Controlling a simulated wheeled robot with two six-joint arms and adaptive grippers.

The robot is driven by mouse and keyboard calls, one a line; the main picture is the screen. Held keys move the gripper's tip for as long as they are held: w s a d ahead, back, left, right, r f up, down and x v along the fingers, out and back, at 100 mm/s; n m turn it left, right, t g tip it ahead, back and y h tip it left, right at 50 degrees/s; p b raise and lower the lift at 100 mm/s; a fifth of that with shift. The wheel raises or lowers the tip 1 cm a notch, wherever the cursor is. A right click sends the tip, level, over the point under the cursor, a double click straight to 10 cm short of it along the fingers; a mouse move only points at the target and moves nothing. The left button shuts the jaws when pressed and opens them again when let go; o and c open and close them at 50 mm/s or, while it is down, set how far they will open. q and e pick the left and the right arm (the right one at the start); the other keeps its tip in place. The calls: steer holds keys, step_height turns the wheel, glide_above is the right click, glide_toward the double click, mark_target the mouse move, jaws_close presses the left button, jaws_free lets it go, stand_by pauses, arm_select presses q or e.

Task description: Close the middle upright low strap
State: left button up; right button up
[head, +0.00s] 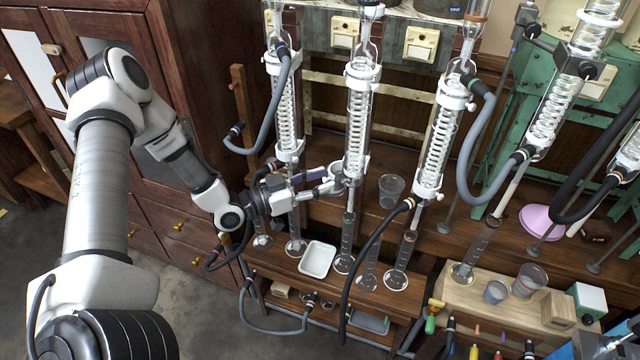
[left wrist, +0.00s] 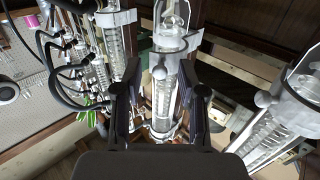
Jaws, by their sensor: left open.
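The middle upright (head: 357,115) is a glass condenser with a coil inside, standing between two similar uprights. Its low strap (head: 352,172) is a pale band near the lower end of the coil, partly hidden by my gripper. My left gripper (head: 332,180) comes in from the left at the height of this strap, open, with its fingertips close beside it. In the left wrist view a glass condenser (left wrist: 167,88) runs between the two spread fingers (left wrist: 160,100), and a pale strap with a round knob (left wrist: 178,45) shows beyond them. I cannot tell whether the fingers touch the strap. My right gripper is not in view.
The left upright (head: 287,105) and right upright (head: 440,130) stand close on either side, with grey hoses hanging near. A white tray (head: 318,260) and glass cylinders stand on the wooden bench below. An empty beaker (head: 391,190) stands right of the middle upright.

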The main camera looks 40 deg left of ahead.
arm_select(q)
steer(key=shift+w, duration=0.1)
jaws_close()
steer(key=shift+d, duration=0.1)
